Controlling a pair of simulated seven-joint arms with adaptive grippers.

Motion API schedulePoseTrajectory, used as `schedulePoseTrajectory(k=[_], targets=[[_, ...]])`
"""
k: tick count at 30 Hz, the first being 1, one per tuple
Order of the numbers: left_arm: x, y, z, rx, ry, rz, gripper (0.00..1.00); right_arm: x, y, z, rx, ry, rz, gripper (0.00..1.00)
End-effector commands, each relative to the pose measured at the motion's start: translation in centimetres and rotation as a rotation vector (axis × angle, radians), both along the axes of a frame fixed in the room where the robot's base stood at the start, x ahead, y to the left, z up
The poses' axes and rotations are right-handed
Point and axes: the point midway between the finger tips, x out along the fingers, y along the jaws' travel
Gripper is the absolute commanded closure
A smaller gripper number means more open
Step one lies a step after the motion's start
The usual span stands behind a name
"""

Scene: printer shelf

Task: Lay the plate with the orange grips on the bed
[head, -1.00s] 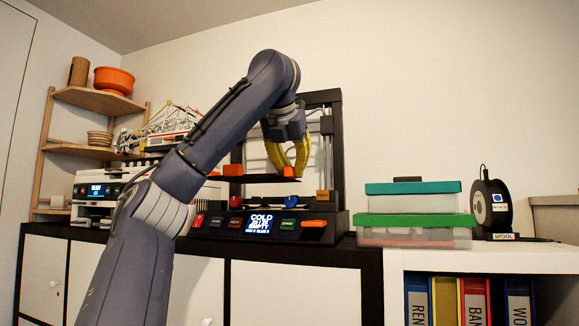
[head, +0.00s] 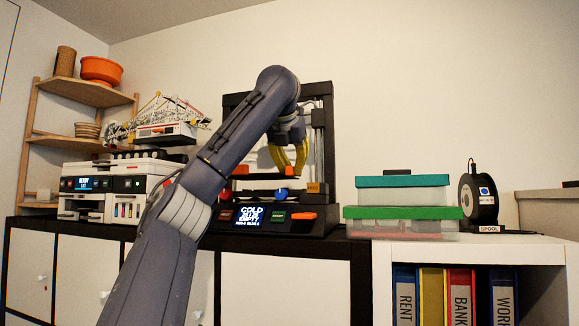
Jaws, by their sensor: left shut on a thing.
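The dark, thin plate (head: 262,177) is held roughly level inside the printer (head: 327,140), with an orange grip (head: 240,170) at its left end and another (head: 289,171) at its right. My left gripper (head: 289,163), with yellow fingers, is shut on the right grip from above. The printer's dark bed (head: 262,193) lies just below the plate and is partly hidden by my arm. A narrow gap seems to show between them. A blue knob (head: 281,194) is at the bed's front. My right gripper is not in view.
The printer's uprights and top bar frame the plate closely. A white printer (head: 130,185) stands left, behind my forearm. Stacked boxes with teal and green lids (head: 403,212) and a black spool (head: 478,200) stand right.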

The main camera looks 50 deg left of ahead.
Motion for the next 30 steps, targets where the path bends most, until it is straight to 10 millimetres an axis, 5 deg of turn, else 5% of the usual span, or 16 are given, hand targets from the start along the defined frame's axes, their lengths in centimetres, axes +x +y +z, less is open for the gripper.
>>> schedulePoseTrajectory(k=[30], targets=[[6.7, 4.7, -1.5, -0.003, 0.000, 0.000, 1.00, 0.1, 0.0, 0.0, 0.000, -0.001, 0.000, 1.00]])
